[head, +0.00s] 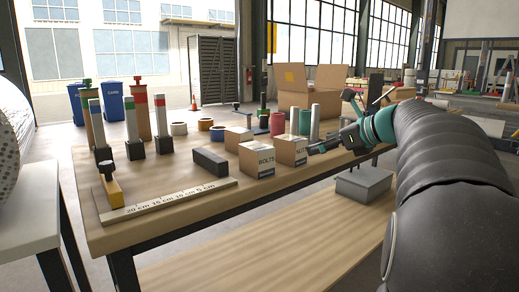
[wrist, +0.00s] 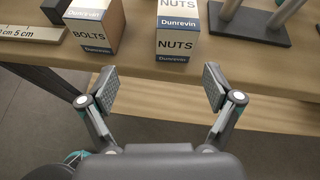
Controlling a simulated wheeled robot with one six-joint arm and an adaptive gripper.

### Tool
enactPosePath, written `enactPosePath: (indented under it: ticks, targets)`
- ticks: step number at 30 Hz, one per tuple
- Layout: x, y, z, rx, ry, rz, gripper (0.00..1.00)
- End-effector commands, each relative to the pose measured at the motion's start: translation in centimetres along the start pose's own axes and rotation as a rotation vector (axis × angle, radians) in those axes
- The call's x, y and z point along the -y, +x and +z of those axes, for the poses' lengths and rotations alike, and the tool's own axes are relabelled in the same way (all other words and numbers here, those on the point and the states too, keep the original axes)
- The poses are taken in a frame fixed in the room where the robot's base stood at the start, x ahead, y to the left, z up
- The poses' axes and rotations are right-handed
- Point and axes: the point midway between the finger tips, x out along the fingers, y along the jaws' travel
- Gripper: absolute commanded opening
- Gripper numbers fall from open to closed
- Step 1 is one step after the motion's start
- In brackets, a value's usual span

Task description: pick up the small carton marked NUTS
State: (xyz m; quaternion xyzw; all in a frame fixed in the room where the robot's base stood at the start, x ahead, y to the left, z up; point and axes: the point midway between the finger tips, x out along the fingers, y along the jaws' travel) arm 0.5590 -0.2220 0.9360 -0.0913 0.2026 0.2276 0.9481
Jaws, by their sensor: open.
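The small carton marked NUTS (wrist: 178,36) stands upright at the table's near edge in the wrist view, with white sides and a blue Dunrevin band. In the head view the NUTS carton (head: 291,151) stands right of the BOLTS carton, partly covered by my gripper. My gripper (wrist: 160,88) is open and empty, its two pads apart, with the carton ahead between their lines. In the head view my gripper (head: 322,147) is at the carton's right side; whether it touches cannot be told there.
The similar BOLTS carton (wrist: 93,24) stands close on the left. A dark base with posts (wrist: 250,22) is on the right. A black block (head: 211,162) and a ruler (head: 165,200) lie left on the table (head: 120,236). A lower wooden shelf (wrist: 180,97) runs below the edge.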

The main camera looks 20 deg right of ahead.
Motion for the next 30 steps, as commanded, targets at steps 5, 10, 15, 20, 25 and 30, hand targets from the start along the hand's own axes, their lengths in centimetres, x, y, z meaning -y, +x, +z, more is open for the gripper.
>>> enactPosePath:
  ticks: [5, 10, 15, 20, 25, 30]
  targets:
    - [2.2, -0.3, 0.6, 0.047, 0.095, -0.014, 0.90]
    - [2.1, 2.5, 0.7, 0.048, 0.098, -0.010, 0.90]
    - [2.2, 5.5, 0.8, 0.047, 0.098, -0.011, 0.90]
    - [2.2, 7.2, 0.9, 0.047, 0.097, -0.013, 0.90]
    - [2.3, 7.9, 1.0, 0.047, 0.096, -0.014, 0.90]
    - [2.4, 9.4, 1.1, 0.046, 0.096, -0.013, 0.90]
